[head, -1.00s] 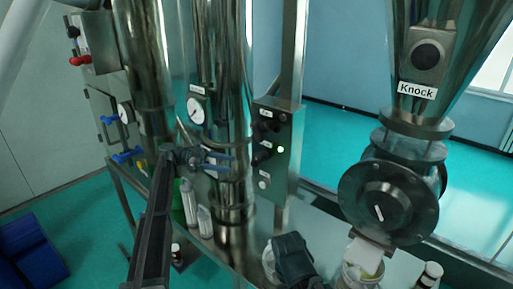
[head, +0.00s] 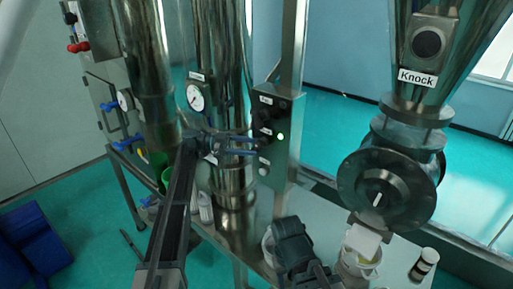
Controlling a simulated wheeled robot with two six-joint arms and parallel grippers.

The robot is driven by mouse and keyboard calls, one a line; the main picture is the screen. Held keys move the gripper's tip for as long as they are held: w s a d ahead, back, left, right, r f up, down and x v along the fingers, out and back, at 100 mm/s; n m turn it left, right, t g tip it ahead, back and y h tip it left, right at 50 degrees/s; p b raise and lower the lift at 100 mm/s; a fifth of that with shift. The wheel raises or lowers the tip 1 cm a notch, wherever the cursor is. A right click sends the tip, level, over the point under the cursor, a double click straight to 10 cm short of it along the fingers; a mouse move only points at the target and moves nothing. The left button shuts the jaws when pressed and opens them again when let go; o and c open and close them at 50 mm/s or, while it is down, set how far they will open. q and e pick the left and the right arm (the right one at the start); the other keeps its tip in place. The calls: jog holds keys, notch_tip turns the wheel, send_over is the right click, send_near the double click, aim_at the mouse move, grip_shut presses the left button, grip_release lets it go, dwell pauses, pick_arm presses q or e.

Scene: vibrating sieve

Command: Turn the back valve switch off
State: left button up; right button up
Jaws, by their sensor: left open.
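A steel control box (head: 284,165) on the post at centre has a column of small dark knobs, each with a small label I cannot read. I cannot tell which one is the back valve switch. A green light (head: 280,137) is lit beside the middle knobs. My left gripper (head: 257,146) reaches in on a long dark arm from the bottom left. Its two blue fingers are apart and point right, with the tips at the box's left edge in the picture, close to the middle knobs. I cannot tell whether they touch.
Steel columns with a round gauge (head: 196,97) stand behind my left arm. Blue-handled valves (head: 128,142) are at left. A hopper marked Knock (head: 418,77) and a round valve (head: 385,190) stand at right.

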pick_arm(q)
jog(key=shift+s+d, duration=0.1)
jog(key=shift+d, duration=1.15)
grip_shut()
